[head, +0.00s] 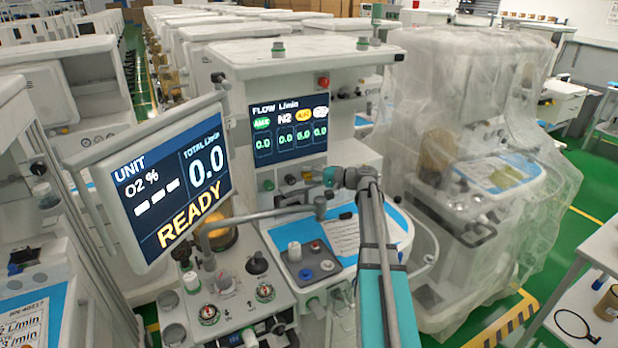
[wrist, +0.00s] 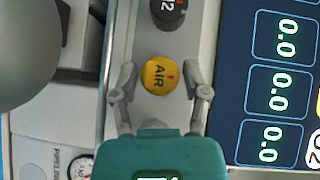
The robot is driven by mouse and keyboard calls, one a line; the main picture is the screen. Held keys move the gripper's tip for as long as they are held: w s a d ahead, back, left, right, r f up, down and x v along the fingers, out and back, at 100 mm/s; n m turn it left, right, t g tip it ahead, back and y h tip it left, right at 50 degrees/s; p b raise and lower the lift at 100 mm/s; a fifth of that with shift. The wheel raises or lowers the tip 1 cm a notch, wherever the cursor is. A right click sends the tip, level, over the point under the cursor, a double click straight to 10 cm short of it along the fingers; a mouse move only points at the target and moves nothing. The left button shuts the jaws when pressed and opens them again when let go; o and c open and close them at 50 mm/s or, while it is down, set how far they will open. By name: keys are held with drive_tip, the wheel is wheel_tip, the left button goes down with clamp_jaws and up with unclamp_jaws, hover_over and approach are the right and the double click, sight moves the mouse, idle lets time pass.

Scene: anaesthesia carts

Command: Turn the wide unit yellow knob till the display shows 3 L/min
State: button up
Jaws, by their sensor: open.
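My gripper (wrist: 160,82) is open, with one finger on each side of the knob. Small gaps seem to show between the fingers and the knob; contact is hard to tell. The flow display (head: 289,128), headed FLOW L/min, reads 0.0 in every column, including the yellow one.
A dark knob (wrist: 169,11) ending in "2" lies just beyond the yellow one. A tilted screen (head: 175,182) reads READY and TOTAL 0.0 at the left. A pressure gauge (wrist: 82,167) shows at the lower left of the wrist view. A plastic-covered cart (head: 470,150) stands to the right.

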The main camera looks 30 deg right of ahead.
drive_tip(key=shift+w+a, duration=0.1)
drive_tip(key=shift+a, duration=0.05)
clamp_jaws()
